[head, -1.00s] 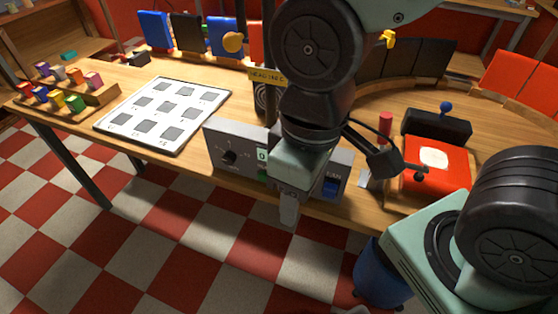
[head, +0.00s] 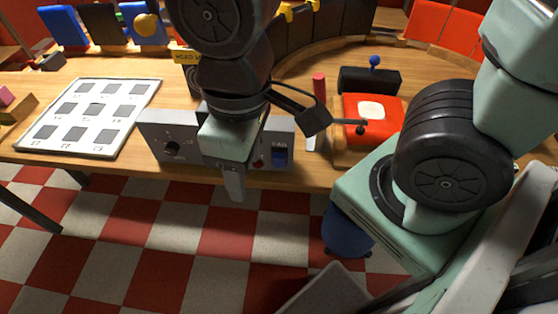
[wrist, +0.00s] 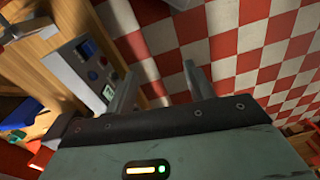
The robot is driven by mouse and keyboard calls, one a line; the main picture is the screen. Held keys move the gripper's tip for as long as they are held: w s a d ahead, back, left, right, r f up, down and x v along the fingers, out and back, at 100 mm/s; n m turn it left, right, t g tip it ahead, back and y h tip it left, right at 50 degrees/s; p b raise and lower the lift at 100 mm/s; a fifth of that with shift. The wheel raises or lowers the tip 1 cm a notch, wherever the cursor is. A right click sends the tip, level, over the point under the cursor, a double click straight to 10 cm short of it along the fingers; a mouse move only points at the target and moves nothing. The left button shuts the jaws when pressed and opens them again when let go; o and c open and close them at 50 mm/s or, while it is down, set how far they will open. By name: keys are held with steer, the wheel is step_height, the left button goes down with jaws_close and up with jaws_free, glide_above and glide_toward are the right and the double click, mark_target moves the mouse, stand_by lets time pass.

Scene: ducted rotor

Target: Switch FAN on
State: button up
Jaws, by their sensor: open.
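The FAN switch (head: 280,156) is a blue rocker under a FAN label at the right end of a grey control panel (head: 150,138) on the table's front edge. In the wrist view the blue switch (wrist: 86,49) is at upper left, on the panel. My gripper (head: 234,190) hangs in front of the panel, left of the switch and apart from it. The wrist view shows its two fingers (wrist: 163,90) spread with nothing between them. My gripper hides the panel's middle. I cannot tell which way the rocker is set.
A black knob (head: 172,148) is on the panel's left and a red button (head: 258,161) is beside the switch. A red device (head: 372,112) with a lever stands right of the panel. A white grid board (head: 90,118) lies left.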

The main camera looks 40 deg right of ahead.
jaws_close()
stand_by(1.7)
